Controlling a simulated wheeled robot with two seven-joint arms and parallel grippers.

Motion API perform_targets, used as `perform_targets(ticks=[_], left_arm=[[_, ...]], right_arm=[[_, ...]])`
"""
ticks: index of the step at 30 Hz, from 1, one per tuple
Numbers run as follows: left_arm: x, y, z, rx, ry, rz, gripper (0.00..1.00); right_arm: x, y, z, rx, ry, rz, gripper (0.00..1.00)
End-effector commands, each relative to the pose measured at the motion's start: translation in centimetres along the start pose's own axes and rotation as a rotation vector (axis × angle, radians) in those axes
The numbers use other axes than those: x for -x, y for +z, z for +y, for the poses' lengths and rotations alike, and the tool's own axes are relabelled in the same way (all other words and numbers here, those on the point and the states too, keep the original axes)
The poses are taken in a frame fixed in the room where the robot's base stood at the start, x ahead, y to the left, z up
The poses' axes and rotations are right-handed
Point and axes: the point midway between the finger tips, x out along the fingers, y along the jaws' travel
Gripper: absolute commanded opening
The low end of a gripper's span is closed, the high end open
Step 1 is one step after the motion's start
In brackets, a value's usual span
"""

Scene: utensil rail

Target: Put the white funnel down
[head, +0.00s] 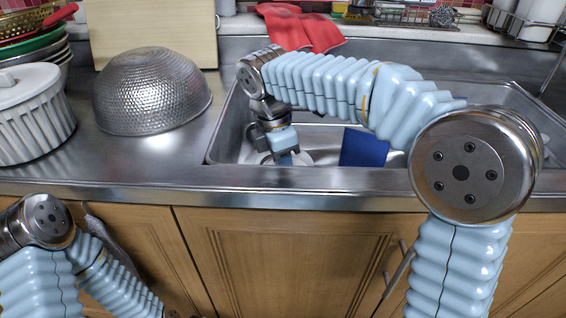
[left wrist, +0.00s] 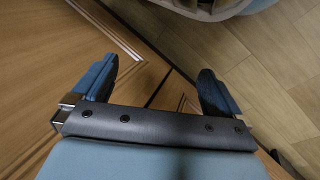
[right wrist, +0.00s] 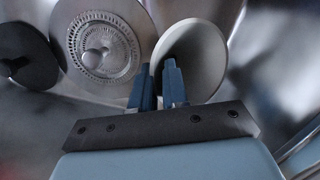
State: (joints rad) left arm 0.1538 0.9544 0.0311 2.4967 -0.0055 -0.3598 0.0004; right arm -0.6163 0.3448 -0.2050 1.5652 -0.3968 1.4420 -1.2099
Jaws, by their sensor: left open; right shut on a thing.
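The white funnel (right wrist: 192,52) shows in the right wrist view as a round, wide-mouthed shape at the fingertips. My right gripper (right wrist: 158,75) is shut on its near edge, and the fingers hide part of it. In the head view my right gripper (head: 286,158) points down into the sink, with the pale funnel (head: 302,158) partly hidden behind it. I cannot tell whether the funnel touches the sink floor. My left gripper (left wrist: 156,75) is open and empty, low in front of the wooden cabinet doors.
The steel sink (head: 222,150) holds a blue cloth-like item (head: 363,148). Its drain (right wrist: 102,48) and a dark disc (right wrist: 26,55) lie left of the funnel. Red cloth (head: 305,28) lies behind the sink.

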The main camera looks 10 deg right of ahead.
Motion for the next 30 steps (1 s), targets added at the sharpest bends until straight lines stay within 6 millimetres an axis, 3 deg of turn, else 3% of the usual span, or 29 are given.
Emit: perform_targets(ticks=[3,4,9,20,30], left_arm=[[-0.2,0.0,-0.1,0.0,0.0,0.0,1.0],[-0.1,0.0,0.0,0.0,0.0,0.0,1.0],[-0.1,0.0,0.0,0.0,0.0,0.0,1.0],[0.1,0.0,0.1,0.0,0.0,0.0,1.0],[1.0,0.0,0.4,-0.001,0.001,-0.001,1.0]], right_arm=[[-0.4,-0.1,0.0,0.0,0.0,0.0,0.0],[-0.3,-0.1,0.0,0.001,0.0,0.0,0.18],[-0.2,0.0,0.0,0.0,0.0,0.0,0.4],[0.6,0.0,0.0,0.0,0.001,0.0,0.4],[8.0,0.0,0.1,-0.001,0.004,0.0,0.4]])
